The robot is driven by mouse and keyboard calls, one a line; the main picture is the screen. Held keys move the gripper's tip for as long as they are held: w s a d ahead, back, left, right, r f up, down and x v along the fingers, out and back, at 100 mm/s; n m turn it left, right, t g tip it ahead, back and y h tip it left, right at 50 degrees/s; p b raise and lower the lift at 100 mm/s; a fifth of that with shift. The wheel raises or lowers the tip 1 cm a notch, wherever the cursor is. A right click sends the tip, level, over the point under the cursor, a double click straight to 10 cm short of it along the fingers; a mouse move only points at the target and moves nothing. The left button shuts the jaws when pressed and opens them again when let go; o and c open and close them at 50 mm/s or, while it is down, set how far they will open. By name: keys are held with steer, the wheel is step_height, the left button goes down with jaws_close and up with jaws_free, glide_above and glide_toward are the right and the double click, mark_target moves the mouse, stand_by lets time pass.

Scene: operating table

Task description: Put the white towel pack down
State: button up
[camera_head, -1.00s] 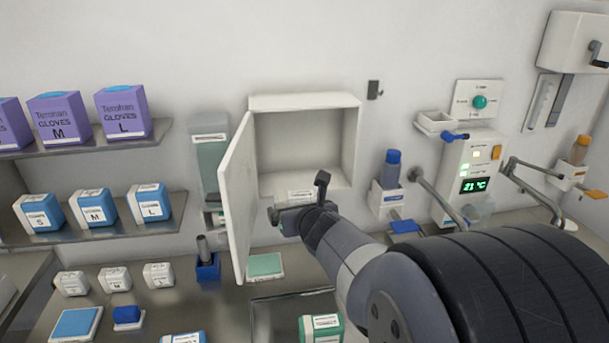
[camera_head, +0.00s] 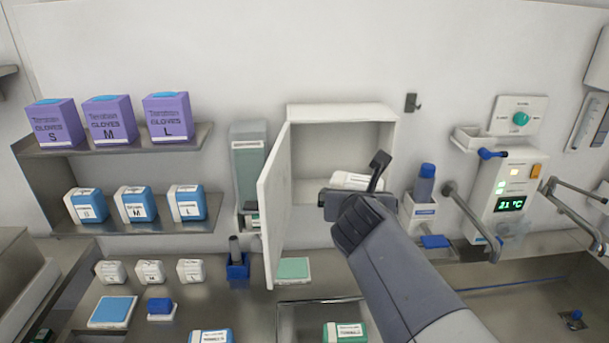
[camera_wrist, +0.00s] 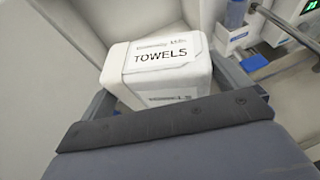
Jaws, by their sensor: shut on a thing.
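The white towel pack (camera_wrist: 160,65), labelled TOWELS, sits between the fingers of my gripper (camera_wrist: 165,95) in the wrist view. In the head view the pack (camera_head: 354,180) shows just beyond my gripper (camera_head: 358,196), at the mouth of the open white wall cabinet (camera_head: 340,110). My gripper is shut on the pack. The cabinet door (camera_head: 275,210) stands open to the left. The cabinet's visible inside is empty apart from the pack at its front. The pack's underside is hidden, so I cannot tell whether it touches the cabinet floor.
Glove boxes (camera_head: 110,120) and blue-white packs (camera_head: 135,204) stand on shelves at the left. A blue-capped bottle (camera_head: 424,185) in a holder and a temperature panel (camera_head: 506,190) are right of the cabinet. Green towel packs (camera_head: 345,332) lie below.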

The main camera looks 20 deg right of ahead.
steer(key=w+d, duration=0.1)
steer(key=w, duration=0.5)
steer(key=w+d, duration=0.2)
steer(key=w, duration=0.4)
steer(key=w+d, duration=0.2)
steer(key=w, duration=0.3)
steer(key=shift+w+p, duration=0.35)
steer(key=shift+w, duration=0.05)
steer(key=f, duration=0.1)
steer(key=b, duration=0.1)
steer(key=w+f+b, duration=0.1)
steer(key=shift+d+f, duration=0.25)
steer(key=shift+f, duration=0.05)
steer(key=shift+s+a+f, duration=0.1)
steer(key=shift+s+f, duration=0.05)
steer(key=shift+f, duration=0.15)
step_height(320, 180, down, 3)
steer(key=b, duration=0.2)
steer(key=shift+b, duration=0.3)
steer(key=shift+w+f, duration=0.25)
steer(key=shift+f, duration=0.15)
steer(key=shift+f+b, duration=0.1)
steer(key=shift+b, duration=0.25)
steer(key=o, duration=0.6)
steer(key=shift+f, duration=0.15)
steer(key=shift+o, duration=0.2)
